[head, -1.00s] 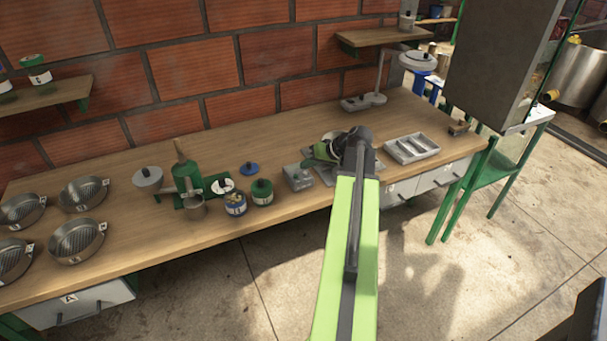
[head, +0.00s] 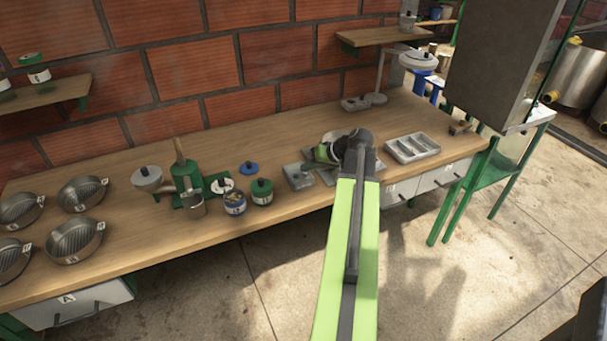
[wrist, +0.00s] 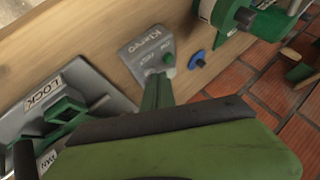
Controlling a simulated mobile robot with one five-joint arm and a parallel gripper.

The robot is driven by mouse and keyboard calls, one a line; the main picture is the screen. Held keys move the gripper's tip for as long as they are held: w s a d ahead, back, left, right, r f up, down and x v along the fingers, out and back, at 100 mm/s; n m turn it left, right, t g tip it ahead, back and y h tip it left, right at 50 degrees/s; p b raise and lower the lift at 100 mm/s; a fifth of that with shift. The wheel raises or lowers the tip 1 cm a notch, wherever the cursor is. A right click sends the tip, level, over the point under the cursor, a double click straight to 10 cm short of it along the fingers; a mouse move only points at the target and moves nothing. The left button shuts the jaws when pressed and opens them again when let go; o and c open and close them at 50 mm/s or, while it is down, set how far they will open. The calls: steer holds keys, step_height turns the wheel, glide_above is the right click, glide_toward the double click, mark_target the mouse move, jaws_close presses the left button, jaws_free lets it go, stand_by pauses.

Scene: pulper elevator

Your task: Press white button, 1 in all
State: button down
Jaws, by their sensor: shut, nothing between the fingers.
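A small grey box (head: 298,176) sits on the bench just left of my gripper. My green gripper (head: 326,152) is low over the bench, beside the grey box. In the wrist view its shut fingers (wrist: 157,92) point toward the box's near edge; I cannot tell whether they touch it.
A grey plate labelled LOCK (wrist: 92,80) lies under my gripper. A blue lid (head: 249,168), a green jar (head: 262,192) and a green hand press (head: 188,182) stand to the left. A grey divided tray (head: 412,148) is to the right. The brick wall is behind.

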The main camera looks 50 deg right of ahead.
mark_target(308, 175)
steer(key=shift+f, duration=0.15)
stand_by(0.4)
steer(key=shift+r+p, duration=0.75)
steer(key=shift+r, duration=0.1)
step_height(308, 175, up, 5)
steer(key=p, duration=0.5)
stand_by(0.4)
